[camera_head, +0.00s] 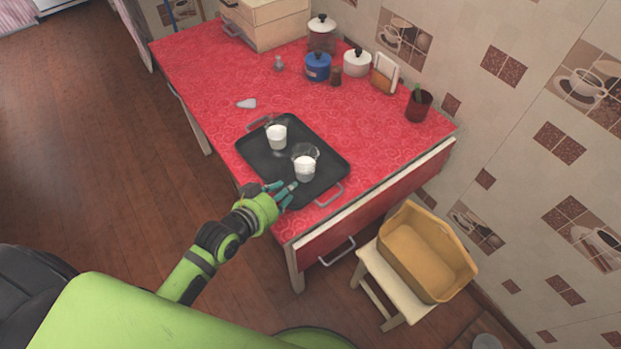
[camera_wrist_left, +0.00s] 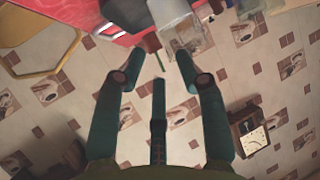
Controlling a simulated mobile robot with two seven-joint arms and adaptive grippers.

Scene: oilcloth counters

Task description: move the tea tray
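The tea tray (camera_head: 262,169) is dark, with a raised rim and a grey handle at each end. It lies on the red counter near its front corner. Two clear glasses with white contents, a far one (camera_head: 276,136) and a near one (camera_head: 304,168), stand upright on it. My left gripper (camera_head: 283,194) is at the tray's near left edge, close to the near glass; whether it touches the tray I cannot tell. In the left wrist view its teal fingers (camera_wrist_left: 160,75) are spread with nothing held, and a glass (camera_wrist_left: 183,28) shows beyond them. My right gripper is out of view.
A yellow basket (camera_head: 425,250) sits on a stool by the counter's end. The counter left of the tray is mostly clear.

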